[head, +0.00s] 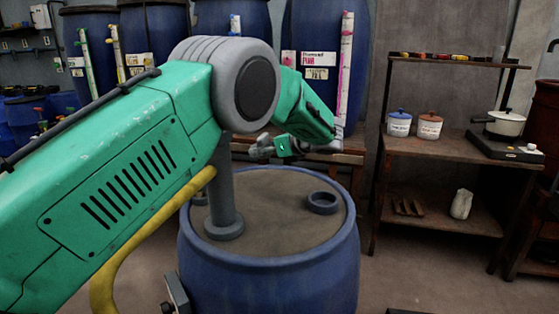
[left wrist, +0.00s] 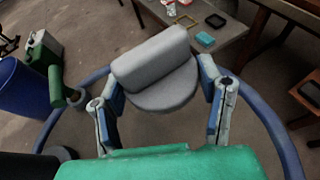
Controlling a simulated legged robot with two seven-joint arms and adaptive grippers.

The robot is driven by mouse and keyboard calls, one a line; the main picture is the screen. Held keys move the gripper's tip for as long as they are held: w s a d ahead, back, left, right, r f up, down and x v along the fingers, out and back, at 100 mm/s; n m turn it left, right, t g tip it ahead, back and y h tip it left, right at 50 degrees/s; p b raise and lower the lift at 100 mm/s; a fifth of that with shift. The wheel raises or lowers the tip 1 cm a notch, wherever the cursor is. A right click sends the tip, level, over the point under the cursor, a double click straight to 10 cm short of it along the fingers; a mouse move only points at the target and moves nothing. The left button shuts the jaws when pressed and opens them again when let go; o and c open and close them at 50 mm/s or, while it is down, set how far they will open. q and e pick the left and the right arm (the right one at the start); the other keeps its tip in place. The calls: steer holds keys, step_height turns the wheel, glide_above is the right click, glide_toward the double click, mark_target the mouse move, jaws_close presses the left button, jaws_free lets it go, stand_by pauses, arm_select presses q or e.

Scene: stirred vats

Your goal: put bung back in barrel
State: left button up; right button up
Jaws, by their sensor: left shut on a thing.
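The blue barrel (head: 270,268) stands in front of me with a flat brownish top. A dark blue ring-shaped collar (head: 323,203) sits on the right part of its top. My left gripper (head: 265,149) is above the far part of the barrel top, apart from the collar and to its upper left in the picture. In the left wrist view its fingers are shut on a grey bung (left wrist: 155,72), which sits between the fingertips. The bung is hard to make out in the head view. My right gripper is in neither view.
A grey upright post (head: 224,190) stands on the barrel's left part, partly behind my arm. Large blue vats (head: 150,35) line the back. A wooden shelf (head: 440,140) with two lidded pots and a hotplate stands at the right.

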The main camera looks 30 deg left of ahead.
arm_select(q)
steer(key=shift+r, duration=0.6)
steer(key=shift+s+d+r, duration=0.1)
steer(key=shift+s+d, duration=0.1)
steer(key=shift+d, duration=0.05)
steer(key=s+d+f+m+t+h+p, duration=0.1)
steer(key=s+d+m+t+h+p, duration=0.1)
steer(key=s+d+m+t+h, duration=0.6)
steer(key=s+d+f+m+t+h+p, duration=0.1)
steer(key=s+d+m+t+p, duration=0.2)
steer(key=s+d, duration=1.05)
steer(key=w+a+r+m+h+p, duration=0.1)
steer(key=w+a+r+p, duration=0.1)
steer(key=w+p, duration=0.65)
steer(key=w+a+r+m+h+p, duration=0.1)
steer(key=w+r+m+p, duration=0.1)
steer(key=w+p, duration=0.65)
steer(key=shift+g, duration=0.3)
steer(key=f, duration=0.3)
steer(key=w+f, duration=0.1)
steer(key=f, duration=0.2)
steer(key=f+b, duration=0.1)
steer(key=f, duration=0.2)
steer(key=shift+w+a+f, duration=0.1)
steer(key=shift+w+f, duration=0.15)
steer(key=shift+f, duration=0.05)
